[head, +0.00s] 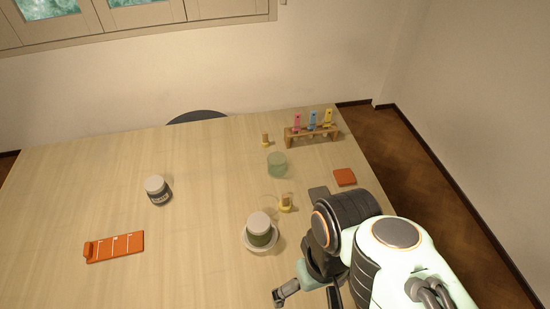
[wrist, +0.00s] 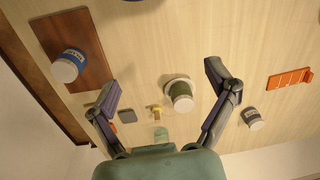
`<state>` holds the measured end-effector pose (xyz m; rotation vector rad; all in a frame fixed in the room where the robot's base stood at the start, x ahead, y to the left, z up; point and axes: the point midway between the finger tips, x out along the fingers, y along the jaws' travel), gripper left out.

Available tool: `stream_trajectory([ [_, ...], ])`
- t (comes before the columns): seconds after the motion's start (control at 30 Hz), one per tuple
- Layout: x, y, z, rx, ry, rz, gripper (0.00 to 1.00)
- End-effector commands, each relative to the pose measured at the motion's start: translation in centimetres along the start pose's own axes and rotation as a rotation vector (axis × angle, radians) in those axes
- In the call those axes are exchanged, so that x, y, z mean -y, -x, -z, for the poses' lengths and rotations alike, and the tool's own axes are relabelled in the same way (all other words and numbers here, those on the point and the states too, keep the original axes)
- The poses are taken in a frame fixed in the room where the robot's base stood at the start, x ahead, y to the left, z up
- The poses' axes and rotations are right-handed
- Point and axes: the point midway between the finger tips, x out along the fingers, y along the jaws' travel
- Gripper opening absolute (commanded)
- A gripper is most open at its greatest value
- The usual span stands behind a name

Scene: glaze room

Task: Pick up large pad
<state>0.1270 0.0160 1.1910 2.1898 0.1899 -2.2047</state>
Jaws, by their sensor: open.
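Two flat square pads lie on the table: a grey one (head: 318,193) and an orange one (head: 345,177). I cannot tell for certain which is the large pad. The grey pad lies just beyond my arm in the head view; it also shows in the wrist view (wrist: 127,116), just right of the left finger. The orange pad is farther back and to the right, apart from the grey one. My gripper (head: 306,294) is open and empty at the front of the head view. In the wrist view its fingers (wrist: 162,77) are spread wide above the table.
A green jar (head: 260,228) with a white lid stands on a white saucer (head: 247,242). A small yellow-based tool (head: 285,204) and a green glass (head: 277,165) stand near the pads. A tool rack (head: 312,134) is behind. A brown board (wrist: 85,30) carries a blue jar (wrist: 70,62).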

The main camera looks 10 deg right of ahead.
Motion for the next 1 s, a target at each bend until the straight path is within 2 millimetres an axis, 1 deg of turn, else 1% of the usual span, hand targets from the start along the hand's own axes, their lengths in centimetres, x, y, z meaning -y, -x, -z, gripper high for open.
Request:
stream_trajectory([
  [0.27, 0.0, 0.0, 0.0, 0.0, 0.0, 0.0, 0.85],
  [0.3, 0.0, 0.0, 0.0, 0.0, 0.0, 0.0, 0.73],
  [0.37, 0.0, 0.0, 0.0, 0.0, 0.0, 0.0, 0.54],
  [0.4, 0.0, 0.0, 0.0, 0.0, 0.0, 0.0, 0.5],
  [0.73, 0.0, 0.0, 0.0, 0.0, 0.0, 0.0, 0.5],
  [0.8, 0.0, 0.0, 0.3, -0.015, 0.001, 0.0, 0.5],
  [0.83, 0.0, 0.1, 0.7, -0.034, 0.001, -0.001, 0.5],
  [0.87, -0.1, 0.6, 1.5, -0.069, 0.002, -0.004, 0.5],
  [0.97, -0.5, 3.2, 5.5, -0.204, -0.002, -0.013, 0.5],
  [1.0, -0.8, 4.2, 7.5, -0.243, -0.007, -0.016, 0.5],
])
